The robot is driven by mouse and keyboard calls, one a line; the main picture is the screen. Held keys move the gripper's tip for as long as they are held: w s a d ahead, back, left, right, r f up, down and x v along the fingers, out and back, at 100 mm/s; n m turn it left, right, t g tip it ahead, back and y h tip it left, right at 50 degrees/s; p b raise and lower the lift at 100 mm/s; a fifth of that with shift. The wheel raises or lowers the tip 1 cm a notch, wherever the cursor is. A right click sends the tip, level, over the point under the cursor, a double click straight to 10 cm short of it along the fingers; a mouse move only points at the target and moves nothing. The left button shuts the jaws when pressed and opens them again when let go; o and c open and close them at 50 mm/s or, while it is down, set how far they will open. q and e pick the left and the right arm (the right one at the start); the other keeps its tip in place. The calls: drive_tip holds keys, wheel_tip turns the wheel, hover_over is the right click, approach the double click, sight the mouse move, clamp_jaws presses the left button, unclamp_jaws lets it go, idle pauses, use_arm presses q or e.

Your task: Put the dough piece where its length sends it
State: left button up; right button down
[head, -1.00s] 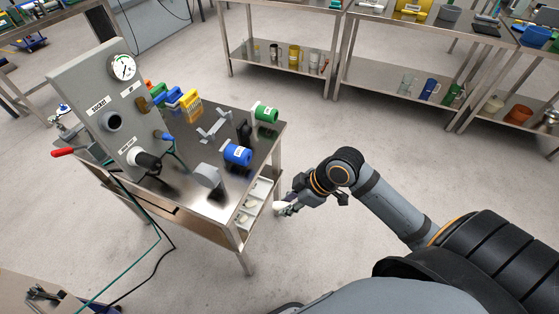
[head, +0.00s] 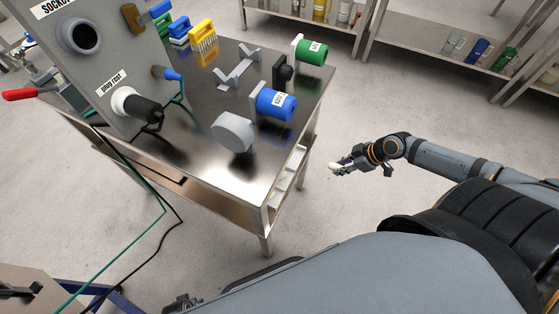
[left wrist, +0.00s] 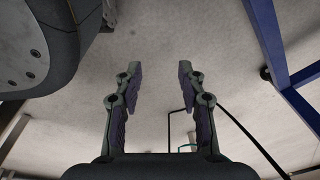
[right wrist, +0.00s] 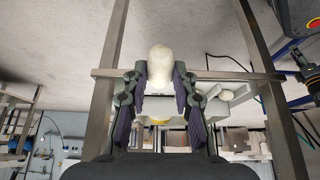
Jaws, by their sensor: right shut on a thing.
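The dough piece (head: 334,167) is pale, smooth and rounded. My right gripper (head: 343,166) is shut on it, out over open floor to the right of the metal table. In the right wrist view the dough piece (right wrist: 159,62) sticks up from between the fingertips, its lower part between the fingers. A blue cylinder (head: 276,103) and a green cylinder (head: 313,52), each with a white label too small to read, are on the table. My left gripper (left wrist: 159,68) is open and empty in the left wrist view.
The metal table (head: 205,180) carries a grey panel (head: 95,50) with a socket, plug rest and cables. A white compartmented tray (head: 287,183) sits below its top. Floor between table and right arm is clear.

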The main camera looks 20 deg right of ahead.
sight(333, 164)
drive_tip(key=shift+w+d, duration=0.1)
drive_tip(key=shift+w+a+f+b, duration=0.25)
drive_tip(key=shift+w+a+b, duration=0.8)
drive_tip(key=shift+b, duration=0.2)
drive_tip(key=w+a+b, duration=0.1)
drive_tip(key=w+a, duration=0.2)
drive_tip(key=w+a+b, duration=0.2)
drive_tip(key=w+a, duration=0.1)
drive_tip(key=w, duration=0.1)
drive_tip(key=w+a+b, duration=0.2)
drive_tip(key=w+a, duration=0.1)
drive_tip(key=shift+w+a+r, duration=0.2)
drive_tip(key=shift+w, duration=0.15)
drive_tip(key=shift+w+a, duration=0.25)
wheel_tip(333, 164, down, 4)
drive_tip(key=shift+r+b, duration=0.2)
drive_tip(key=shift+b, duration=0.7)
use_arm(q)
drive_tip(key=w+d+r, duration=0.3)
drive_tip(key=r, duration=0.6)
drive_tip(key=w+d+r+h, duration=0.1)
drive_tip(key=w+r, duration=0.3)
drive_tip(key=r, duration=0.5)
drive_tip(key=shift+d+r, duration=0.3)
drive_tip(key=shift+d, duration=0.6)
use_arm(e)
drive_tip(key=shift+r, duration=0.1)
use_arm(q)
drive_tip(key=shift+w, duration=0.1)
